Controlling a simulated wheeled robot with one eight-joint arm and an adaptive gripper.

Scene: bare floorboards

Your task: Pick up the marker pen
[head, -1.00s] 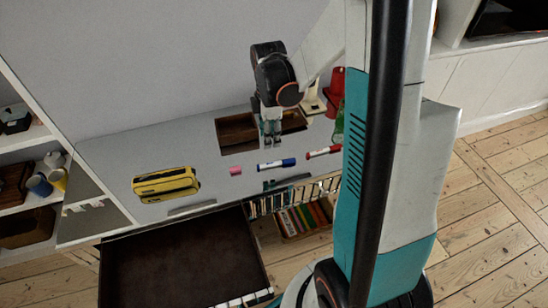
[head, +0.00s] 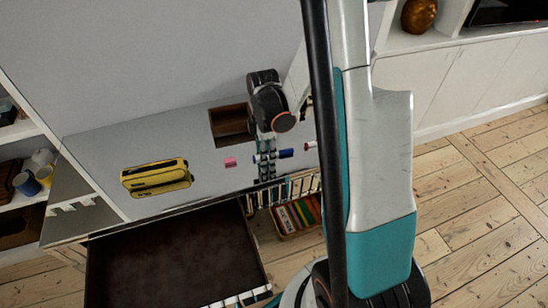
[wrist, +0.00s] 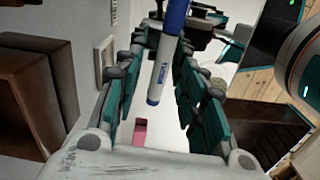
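A blue and white marker pen (head: 287,154) lies on the grey desk, partly hidden behind my gripper (head: 266,166) in the head view. In the wrist view the marker (wrist: 160,72) shows between the two fingers of my gripper (wrist: 163,45), with a gap visible on both sides. The gripper is open and reaches down at the desk around the marker. I cannot tell whether a finger touches it. A second, red-ended marker (head: 310,145) lies to the right, mostly hidden by my arm.
A pink eraser (head: 231,162) lies left of the marker; it also shows in the wrist view (wrist: 140,131). A brown box (head: 231,121) stands behind.

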